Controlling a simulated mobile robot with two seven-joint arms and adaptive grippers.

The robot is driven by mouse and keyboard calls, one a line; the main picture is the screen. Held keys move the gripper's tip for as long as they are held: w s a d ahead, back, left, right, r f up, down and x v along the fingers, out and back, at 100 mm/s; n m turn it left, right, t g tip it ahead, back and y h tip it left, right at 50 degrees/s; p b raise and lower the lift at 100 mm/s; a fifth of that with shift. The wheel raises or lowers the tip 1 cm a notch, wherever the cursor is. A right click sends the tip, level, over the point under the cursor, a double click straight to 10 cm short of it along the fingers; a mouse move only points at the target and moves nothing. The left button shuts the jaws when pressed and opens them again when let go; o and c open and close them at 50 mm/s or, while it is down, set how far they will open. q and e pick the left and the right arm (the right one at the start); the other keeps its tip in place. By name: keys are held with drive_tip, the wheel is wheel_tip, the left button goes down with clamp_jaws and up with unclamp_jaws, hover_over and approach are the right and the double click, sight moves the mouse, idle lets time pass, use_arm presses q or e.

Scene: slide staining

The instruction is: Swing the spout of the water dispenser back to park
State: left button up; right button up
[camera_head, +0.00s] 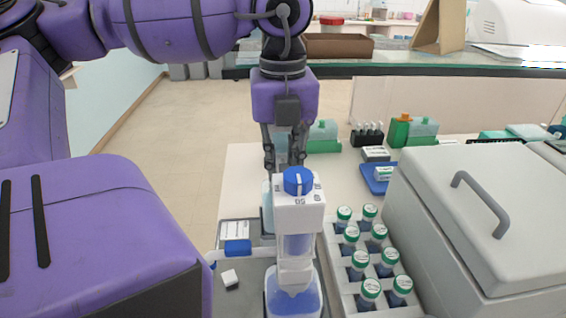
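The water dispenser (297,213) stands upright in the front middle, with a white head, a blue knob (298,180) on top and a clear lower vessel of blue liquid. A thin white tube, which looks like its spout (255,254), reaches left from the column at low height. My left gripper (284,157) points down just behind and above the dispenser head, as seen here. Its two fingers are apart, with nothing visible between them; the head may hide the very tips. I cannot tell whether it touches the dispenser. My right gripper is not in view.
A white rack (338,273) of several green-capped bottles stands close right of the dispenser. A large grey lidded box (470,215) fills the right. A blue tray (371,185) and green-based containers are farther back. A small white block (229,278) lies at the left.

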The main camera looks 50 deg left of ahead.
use_arm(q)
clamp_jaws()
drive_tip(key=shift+r, duration=0.1)
